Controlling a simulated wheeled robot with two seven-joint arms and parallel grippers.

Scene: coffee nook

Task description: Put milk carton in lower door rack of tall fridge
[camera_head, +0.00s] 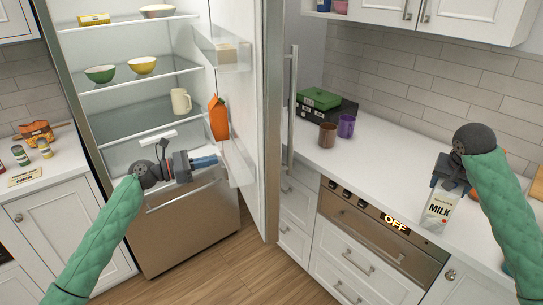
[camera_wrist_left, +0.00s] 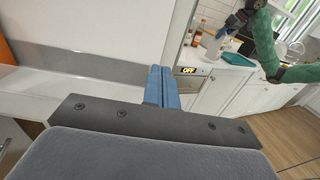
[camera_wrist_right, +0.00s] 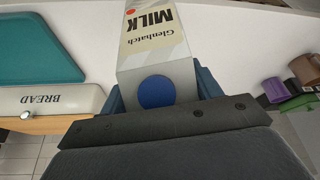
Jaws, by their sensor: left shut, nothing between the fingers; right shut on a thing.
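The white milk carton (camera_head: 438,212), labelled MILK, is held by my right gripper (camera_head: 449,185) over the front of the right counter. In the right wrist view the carton (camera_wrist_right: 158,50) sits between the blue fingers, its blue cap facing the camera. The tall fridge (camera_head: 180,215) stands open at the left, its door (camera_head: 257,150) swung to the right. The lower door rack (camera_head: 236,165) is a clear bin on the inner door. My left gripper (camera_head: 205,161) is shut and empty close to that rack. It also shows shut in the left wrist view (camera_wrist_left: 162,85).
Bowls and a cream mug (camera_head: 181,102) sit on the fridge shelves. The floor between is clear.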

